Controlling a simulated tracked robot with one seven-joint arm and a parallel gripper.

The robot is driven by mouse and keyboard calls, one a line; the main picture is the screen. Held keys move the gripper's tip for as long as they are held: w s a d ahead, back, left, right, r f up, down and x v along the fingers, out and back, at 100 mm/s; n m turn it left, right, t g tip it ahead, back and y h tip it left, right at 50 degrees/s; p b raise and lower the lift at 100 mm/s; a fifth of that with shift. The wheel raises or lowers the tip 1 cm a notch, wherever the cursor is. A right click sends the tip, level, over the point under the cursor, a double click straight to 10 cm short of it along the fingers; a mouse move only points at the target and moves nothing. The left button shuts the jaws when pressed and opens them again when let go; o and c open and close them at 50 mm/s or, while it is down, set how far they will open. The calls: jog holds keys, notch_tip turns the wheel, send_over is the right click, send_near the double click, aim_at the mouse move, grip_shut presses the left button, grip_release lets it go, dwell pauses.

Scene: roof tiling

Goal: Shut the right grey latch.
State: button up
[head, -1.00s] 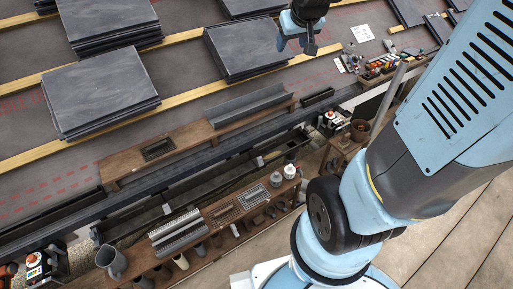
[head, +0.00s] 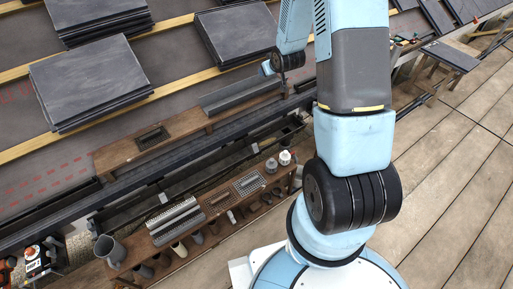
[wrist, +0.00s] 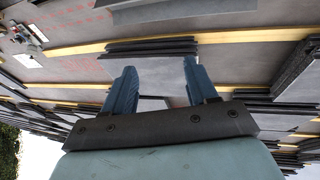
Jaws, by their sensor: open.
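Two small light grey tabs stand along the gutter in the head view, a left one (head: 163,198) and a right one (head: 253,147). They may be the grey latches, but they are too small to tell whether they are open or shut. My gripper shows in the wrist view (wrist: 161,85) with its two blue fingers wide apart and nothing between them. In the head view my arm mostly hides it; a bit of light blue shows near the end of the grey channel. It is apart from the right tab, higher in the picture.
Stacks of dark slates (head: 90,80) lie on the roof between yellow battens (head: 180,84). A wooden board (head: 115,157) carries a grey channel (head: 240,95). A lower shelf holds grates, a grey jug (head: 110,250) and white-topped pots (head: 285,157).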

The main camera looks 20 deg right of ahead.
notch_tip(320, 180, down, 11)
jog(key=y, duration=0.1)
jog(key=n+t+y, duration=0.1)
jog(key=t+y, duration=0.2)
send_near(255, 145)
jog(key=x, duration=0.8)
jog(key=shift+c, duration=0.3)
jog(key=c, duration=0.9)
jog(key=shift+a, duration=0.3)
jog(key=shift+c, duration=0.5)
jog(key=shift+d, duration=0.15)
